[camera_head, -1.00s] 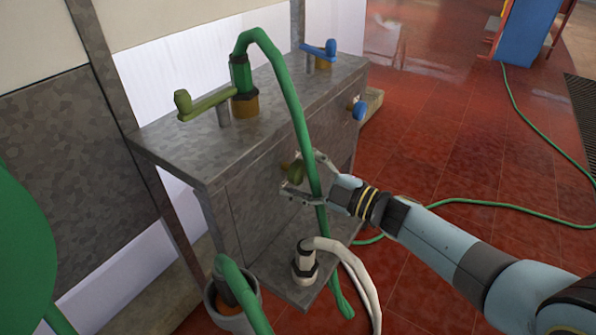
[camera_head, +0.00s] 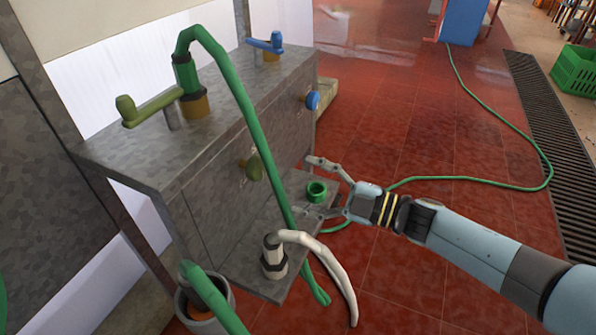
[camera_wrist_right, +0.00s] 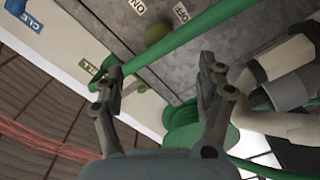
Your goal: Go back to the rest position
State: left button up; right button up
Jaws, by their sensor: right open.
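My right gripper (camera_head: 309,187) is open and empty in the head view, to the right of the metal cabinet front. Its fingers spread around a green ring (camera_head: 317,191) in the picture, though I cannot tell if they touch it. An olive knob (camera_head: 254,168) on the cabinet front is to the left, clear of the fingers. In the right wrist view the two fingers (camera_wrist_right: 159,80) stand apart, with a green hose (camera_wrist_right: 185,42) crossing beyond them and the olive knob (camera_wrist_right: 157,33) past it. My left gripper is not in view.
The hanging green hose (camera_head: 246,103) runs down close to my right gripper. A white hose (camera_head: 322,255) rises from a fitting on the lower shelf (camera_head: 245,262). A blue knob (camera_head: 313,100) sits on the cabinet. Red tiled floor (camera_head: 420,260) is open at right.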

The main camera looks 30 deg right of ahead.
jog(key=s+d+f+m+g+h, duration=0.25)
jog(key=s+f+m+h, duration=0.3)
jog(key=s+f, duration=0.45)
jog(key=s+d+f+m+g+h, duration=0.1)
jog(key=s+d+f+m+h, duration=0.25)
jog(key=s+f+m, duration=0.65)
jog(key=s+f+g+h, duration=0.1)
jog(key=s+f+g, duration=0.2)
jog(key=s+f, duration=0.2)
jog(key=s+d+f+m+g+h, duration=0.1)
jog(key=s+f+g, duration=0.2)
jog(key=s, duration=0.8)
jog(key=s+f+m+g, duration=0.1)
jog(key=s+f+g, duration=0.3)
jog(key=s+f, duration=0.3)
jog(key=shift+s+d+h, duration=0.15)
jog(key=shift+s+h, duration=0.25)
jog(key=shift+s, duration=0.3)
jog(key=shift+m, duration=0.25)
